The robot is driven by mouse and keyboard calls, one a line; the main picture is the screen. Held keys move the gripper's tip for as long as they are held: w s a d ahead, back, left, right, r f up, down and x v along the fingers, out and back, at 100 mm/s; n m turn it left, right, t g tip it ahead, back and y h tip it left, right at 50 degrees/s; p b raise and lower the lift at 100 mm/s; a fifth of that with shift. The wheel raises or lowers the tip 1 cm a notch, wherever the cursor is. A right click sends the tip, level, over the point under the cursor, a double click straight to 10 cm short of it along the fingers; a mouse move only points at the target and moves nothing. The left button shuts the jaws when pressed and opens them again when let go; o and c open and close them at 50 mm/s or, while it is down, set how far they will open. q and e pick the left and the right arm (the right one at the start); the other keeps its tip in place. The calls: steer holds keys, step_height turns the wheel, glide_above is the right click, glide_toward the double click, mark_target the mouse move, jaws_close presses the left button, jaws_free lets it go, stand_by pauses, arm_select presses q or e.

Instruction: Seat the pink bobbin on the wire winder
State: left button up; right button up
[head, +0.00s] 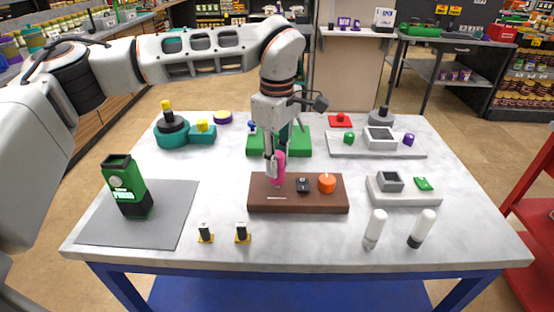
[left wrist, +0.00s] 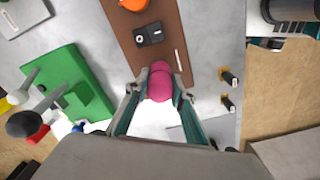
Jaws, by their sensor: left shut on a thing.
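The pink bobbin (head: 280,167) is held between the fingers of my left gripper (head: 272,165), at the left end of a brown board (head: 260,205). In the left wrist view, the pink bobbin (left wrist: 160,84) sits between the two fingertips of my left gripper (left wrist: 160,78), over the board's near end. I cannot tell whether it touches the board. Behind the arm stands a green base with an upright part (head: 300,142), partly hidden; it also shows in the left wrist view (left wrist: 50,80). I cannot tell for sure which fixture is the wire winder. My right gripper is not in view.
The board carries a black block (head: 303,185), an orange knob (head: 327,183) and a thin metal pin (head: 276,198). A green meter (head: 128,187) stands on a grey mat (head: 175,225). Two white-topped cylinders (head: 376,225) stand front right.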

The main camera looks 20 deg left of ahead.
arm_select(q)
steer(key=shift+f, duration=0.6)
steer(key=shift+f, duration=0.35)
stand_by(0.7)
steer(key=o, duration=1.1)
steer(key=shift+c, duration=0.2)
